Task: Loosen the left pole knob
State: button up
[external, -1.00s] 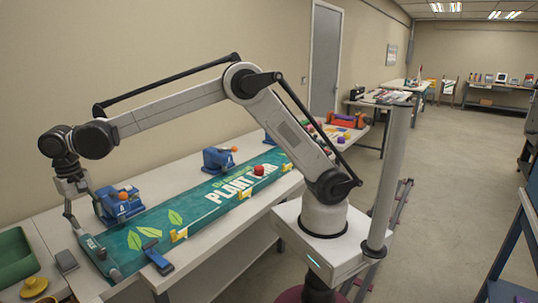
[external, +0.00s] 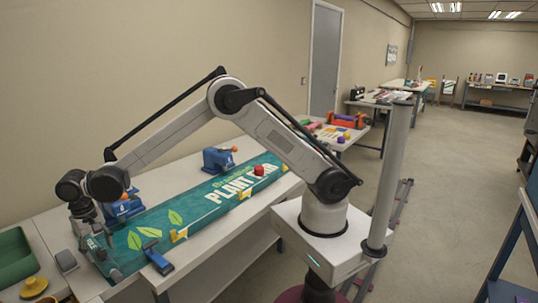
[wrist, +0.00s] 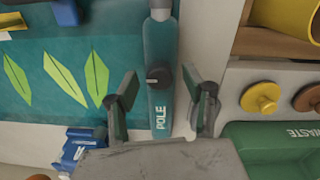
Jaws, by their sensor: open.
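The left pole (wrist: 161,60) is a teal-grey bar marked POLE at the left end of the green banner (external: 190,215). Its dark round knob (wrist: 158,77) with a light pointer mark shows in the wrist view. My gripper (wrist: 163,92) is open and empty, with one finger on each side of the pole in that view; whether they are level with the knob or above it I cannot tell. In the external view my gripper (external: 92,240) is low over the pole end, and the knob is hidden or too small to make out.
A green waste bin (wrist: 265,132) and yellow (wrist: 262,98) and brown (wrist: 308,99) knob-shaped parts lie right of the pole in the wrist view. A blue clamp (wrist: 80,148) is near the left finger. Blue clamping blocks (external: 217,160) stand along the banner's back edge.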

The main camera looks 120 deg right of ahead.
jog(key=shift+f, duration=0.3)
jog(key=shift+c, duration=0.5)
grip_shut()
